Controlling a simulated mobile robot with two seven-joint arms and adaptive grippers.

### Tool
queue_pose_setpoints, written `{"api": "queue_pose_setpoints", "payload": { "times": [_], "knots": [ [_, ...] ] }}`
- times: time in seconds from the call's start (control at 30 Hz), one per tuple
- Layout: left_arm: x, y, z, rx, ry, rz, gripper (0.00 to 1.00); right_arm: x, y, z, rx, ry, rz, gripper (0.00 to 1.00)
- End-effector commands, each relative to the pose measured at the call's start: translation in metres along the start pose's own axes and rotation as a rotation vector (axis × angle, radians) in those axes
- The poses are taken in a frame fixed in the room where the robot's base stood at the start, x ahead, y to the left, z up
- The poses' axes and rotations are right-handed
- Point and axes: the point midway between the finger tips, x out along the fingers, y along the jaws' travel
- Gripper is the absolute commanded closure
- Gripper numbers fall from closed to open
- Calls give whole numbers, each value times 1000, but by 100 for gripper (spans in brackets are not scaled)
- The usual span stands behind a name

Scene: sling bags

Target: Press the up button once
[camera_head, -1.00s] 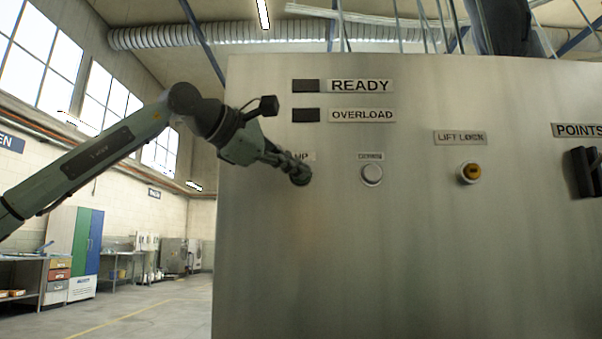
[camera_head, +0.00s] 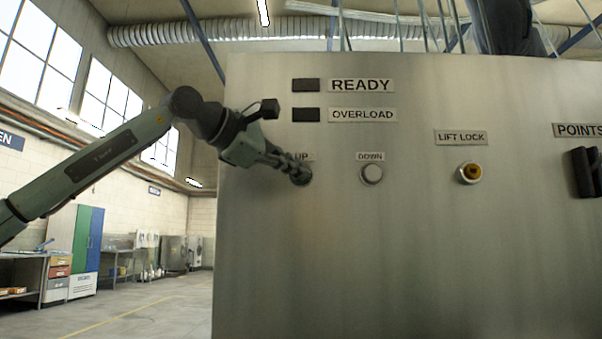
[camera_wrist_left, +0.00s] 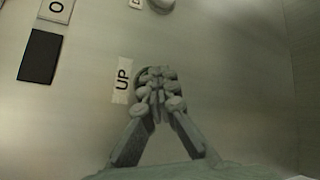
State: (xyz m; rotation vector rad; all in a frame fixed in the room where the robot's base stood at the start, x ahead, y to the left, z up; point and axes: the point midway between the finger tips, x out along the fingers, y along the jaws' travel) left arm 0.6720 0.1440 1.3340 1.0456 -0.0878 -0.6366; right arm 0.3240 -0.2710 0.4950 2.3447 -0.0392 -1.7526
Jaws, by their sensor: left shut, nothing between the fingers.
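The metal control panel (camera_head: 400,250) fills the right of the head view. The UP label (camera_head: 303,156) is on it, and also shows in the left wrist view (camera_wrist_left: 122,80). My left gripper (camera_head: 301,176) is shut and empty, with its fingertips just below the UP label, at or very near the panel face. In the left wrist view the closed fingertips (camera_wrist_left: 156,82) lie beside the label. The up button is hidden behind the fingers, so I cannot tell whether it is pressed in. My right gripper is not in view.
The white DOWN button (camera_head: 372,174) is to the right of the fingers. Dark READY (camera_head: 306,86) and OVERLOAD (camera_head: 306,115) indicators are above. Open floor lies left of the panel.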

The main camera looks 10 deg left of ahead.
Motion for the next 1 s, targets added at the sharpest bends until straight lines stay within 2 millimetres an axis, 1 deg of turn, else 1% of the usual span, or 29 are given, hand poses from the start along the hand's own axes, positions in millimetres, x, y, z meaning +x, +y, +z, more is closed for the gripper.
{"api": "queue_pose_setpoints", "payload": {
  "times": [0.17,0.43,0.87,1.0],
  "knots": [
    [-1,-2,0,0,1,0,100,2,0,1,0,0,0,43],
    [-11,-10,7,0,1,0,100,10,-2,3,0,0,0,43],
    [-14,-11,10,0,0,1,100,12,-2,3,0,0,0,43],
    [-20,-17,13,2,0,0,100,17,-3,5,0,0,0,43]
  ]
}}
